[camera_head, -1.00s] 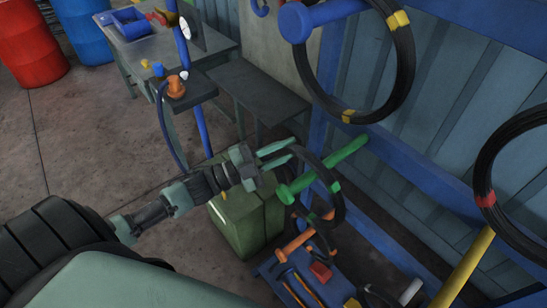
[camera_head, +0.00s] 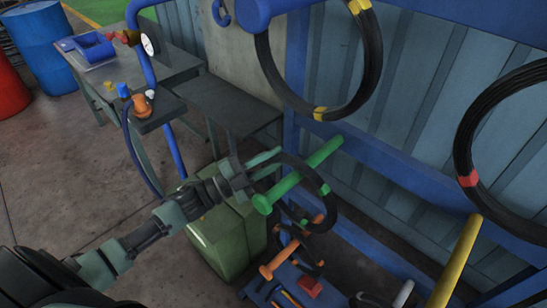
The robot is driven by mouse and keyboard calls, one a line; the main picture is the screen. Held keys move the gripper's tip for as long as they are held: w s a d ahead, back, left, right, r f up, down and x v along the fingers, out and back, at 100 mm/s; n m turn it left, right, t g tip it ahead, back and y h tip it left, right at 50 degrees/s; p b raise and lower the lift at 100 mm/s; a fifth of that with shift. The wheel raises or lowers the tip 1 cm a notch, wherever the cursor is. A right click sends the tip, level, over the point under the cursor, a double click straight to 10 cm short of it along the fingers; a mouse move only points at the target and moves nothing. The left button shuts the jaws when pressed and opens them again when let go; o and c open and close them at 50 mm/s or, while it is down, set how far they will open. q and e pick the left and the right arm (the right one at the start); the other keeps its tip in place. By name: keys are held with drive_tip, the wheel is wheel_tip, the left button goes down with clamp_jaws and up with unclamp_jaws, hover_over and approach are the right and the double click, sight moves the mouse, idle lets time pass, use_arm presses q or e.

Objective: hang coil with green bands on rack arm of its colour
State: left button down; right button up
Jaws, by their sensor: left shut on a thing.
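The dark coil with green bands (camera_head: 323,181) hangs from my left gripper (camera_head: 276,163), which is shut on its upper left edge. The green rack arm (camera_head: 294,182) juts from the blue frame, its knobbed end nearest me. The coil's ring overlaps the green arm in the head view. The arm seems to pass through the ring, but I cannot tell this for certain. My right gripper is out of view.
A coil with yellow bands (camera_head: 374,55) hangs on the blue arm (camera_head: 262,14) above. A coil with red bands (camera_head: 463,145) is at the right, above a yellow arm (camera_head: 458,258). A green canister (camera_head: 228,240) and an orange arm (camera_head: 282,260) are below.

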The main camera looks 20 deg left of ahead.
use_arm(q)
drive_tip(key=shift+f, duration=0.1)
idle(0.6)
drive_tip(key=c, duration=1.3)
unclamp_jaws()
drive_tip(key=shift+o, duration=0.2)
drive_tip(key=shift+f, duration=0.1)
drive_tip(key=shift+s+f+b, duration=0.1)
drive_tip(key=shift+f+b, duration=0.15)
drive_tip(key=shift+b, duration=0.05)
drive_tip(key=b+v, duration=0.2)
drive_tip(key=v, duration=0.5)
drive_tip(key=shift+s+a+r, duration=0.15)
drive_tip(key=shift+s+a, duration=0.1)
